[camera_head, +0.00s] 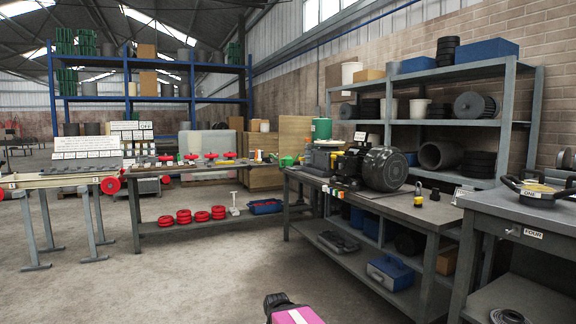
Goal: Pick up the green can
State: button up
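A green cylinder with a pale lower band (322,129), which looks like the green can, stands upright towards the back of the middle workbench, behind the dark motor. A smaller bright green item (288,161) lies at the left end of that bench; its shape is too small to tell. A pink and black part of my arm shows at the bottom edge, far from both. My gripper's fingers are not seen.
The middle workbench (420,214) carries a large dark motor (384,169) and a yellow padlock (435,194). Another bench (520,208) stands at right. A low table with red wheels (183,216) stands at left. The concrete floor (190,285) in front is clear.

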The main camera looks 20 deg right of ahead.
aim_at(288, 160)
jog(key=i+u, duration=0.15)
jog(key=i, duration=4.25)
jog(key=i+j+z, duration=0.15)
jog(key=i+z, duration=0.2)
jog(key=i, duration=0.2)
jog(key=i+j+z, duration=0.35)
jog(key=i, duration=0.15)
jog(key=i+j+z, duration=0.3)
jog(key=i+j, duration=0.05)
jog(key=i, duration=0.1)
